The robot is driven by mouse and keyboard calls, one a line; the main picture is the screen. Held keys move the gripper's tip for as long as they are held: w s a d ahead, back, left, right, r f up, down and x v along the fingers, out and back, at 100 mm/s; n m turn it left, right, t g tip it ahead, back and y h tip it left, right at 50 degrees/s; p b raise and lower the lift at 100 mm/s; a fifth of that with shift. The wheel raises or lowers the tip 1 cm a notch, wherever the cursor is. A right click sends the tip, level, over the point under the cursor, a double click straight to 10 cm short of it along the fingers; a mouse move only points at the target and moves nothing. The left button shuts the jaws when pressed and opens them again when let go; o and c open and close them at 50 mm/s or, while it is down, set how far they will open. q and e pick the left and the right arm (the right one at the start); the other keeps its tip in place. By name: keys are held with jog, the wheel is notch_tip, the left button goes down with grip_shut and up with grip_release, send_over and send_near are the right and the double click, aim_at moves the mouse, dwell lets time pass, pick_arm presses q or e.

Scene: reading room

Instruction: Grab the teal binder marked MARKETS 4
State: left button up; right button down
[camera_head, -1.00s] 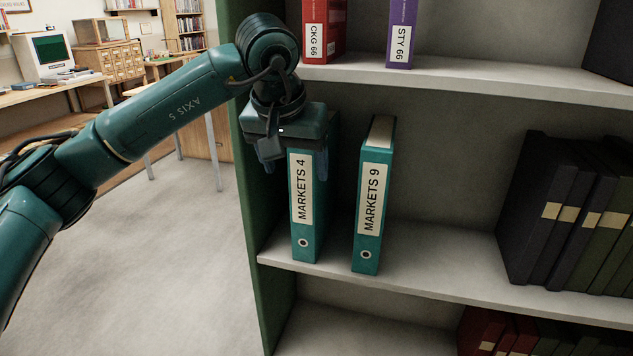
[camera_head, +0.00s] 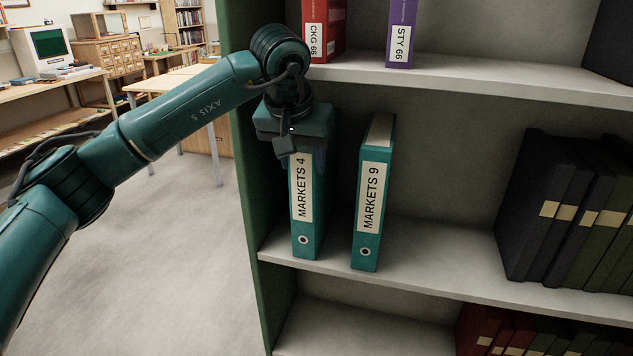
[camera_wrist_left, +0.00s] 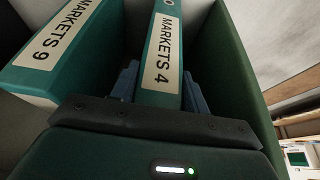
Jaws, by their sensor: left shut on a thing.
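The teal binder marked MARKETS 4 (camera_head: 304,215) stands upright on the middle shelf, near the shelf unit's left side panel. My left gripper (camera_head: 303,150) is at the top of this binder and is shut on it. In the left wrist view, the binder (camera_wrist_left: 166,50) lies between the two blue fingers of the gripper (camera_wrist_left: 160,88). The gripper body hides the binder's top in the head view. A second teal binder, marked MARKETS 9 (camera_head: 370,210), stands just to the right with a gap between them. It shows at the left in the wrist view (camera_wrist_left: 50,55). My right gripper is not in view.
The green side panel (camera_head: 248,200) is close on the left. An upper shelf (camera_head: 470,82) holds a red CKG 66 binder (camera_head: 314,30) and a purple STY 66 binder (camera_head: 401,35). Dark books (camera_head: 560,210) stand at the right. The shelf between is bare.

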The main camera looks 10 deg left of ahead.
pick_arm(q)
grip_shut()
jog(key=shift+r, duration=0.3)
dwell(0.4)
